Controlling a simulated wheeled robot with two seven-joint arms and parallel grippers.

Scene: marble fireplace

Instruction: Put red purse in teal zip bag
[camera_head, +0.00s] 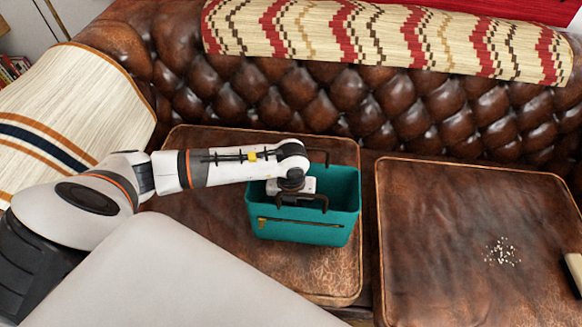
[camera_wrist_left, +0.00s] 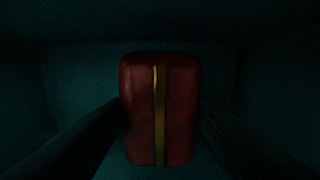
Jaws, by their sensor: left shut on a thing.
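The teal zip bag (camera_head: 304,228) stands open on the left seat cushion of the sofa, with dark handles and a yellow zip on its front. My left arm reaches in from the left, and its gripper is down inside the bag, mostly hidden in the head view. In the left wrist view, the red purse (camera_wrist_left: 180,110) with a gold zip stripe lies between the two dark fingers of my left gripper (camera_wrist_left: 160,125), which is shut on it. The dark teal walls of the bag surround them. My right gripper is not in view.
The brown leather sofa has a tufted back with a patterned throw (camera_head: 390,40) over it. A striped cloth (camera_head: 70,120) covers the left armrest. A pale object (camera_head: 574,268) shows at the right edge.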

